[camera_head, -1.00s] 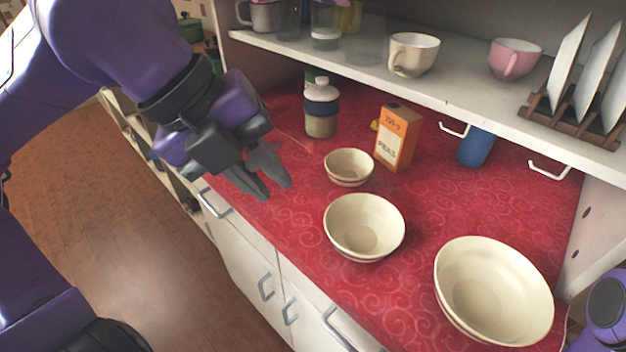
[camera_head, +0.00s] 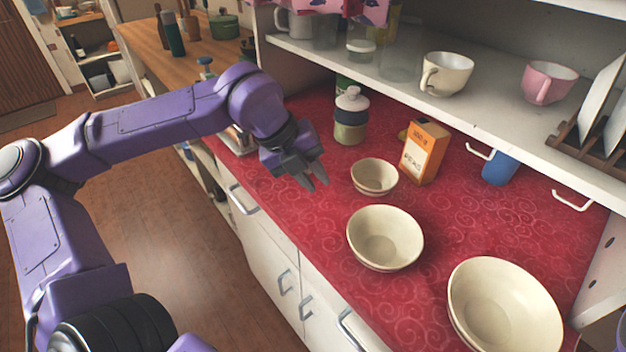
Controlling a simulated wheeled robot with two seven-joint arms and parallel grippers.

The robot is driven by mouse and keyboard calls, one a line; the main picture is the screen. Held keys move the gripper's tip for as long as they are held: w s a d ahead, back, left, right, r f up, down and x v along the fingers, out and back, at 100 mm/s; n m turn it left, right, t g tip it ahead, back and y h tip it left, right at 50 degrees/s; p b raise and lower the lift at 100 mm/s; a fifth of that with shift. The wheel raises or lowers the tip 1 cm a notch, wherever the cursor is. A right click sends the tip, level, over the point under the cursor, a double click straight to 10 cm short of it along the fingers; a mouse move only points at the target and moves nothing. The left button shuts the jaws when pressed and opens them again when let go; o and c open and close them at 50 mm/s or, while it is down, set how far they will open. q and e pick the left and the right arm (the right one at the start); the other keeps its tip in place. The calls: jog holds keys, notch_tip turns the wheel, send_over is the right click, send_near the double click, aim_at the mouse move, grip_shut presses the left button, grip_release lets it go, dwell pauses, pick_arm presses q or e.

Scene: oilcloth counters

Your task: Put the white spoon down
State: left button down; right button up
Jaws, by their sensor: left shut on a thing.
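My left gripper (camera_head: 314,180) hangs over the red oilcloth (camera_head: 285,210), to the left of the smallest cream bowl (camera_head: 374,177). Its fingers point down and right and are shut on a thin thing, taken to be the white spoon. The fingers hide it, and I cannot make out the spoon's shape or whether it touches the cloth. My right gripper is not in view.
A medium cream bowl (camera_head: 385,238) and a large one (camera_head: 503,305) stand toward the front right. An orange peas box (camera_head: 425,152) and a lidded jar (camera_head: 350,118) stand behind. A shelf with cups overhangs the back. Cloth left of the bowls is clear.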

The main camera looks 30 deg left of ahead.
pick_arm(q)
jog(key=shift+f, duration=0.95)
jog(key=shift+f, duration=0.1)
jog(key=c, duration=1)
grip_release()
jog(key=v, duration=1.2)
jog(key=shift+b, duration=0.3)
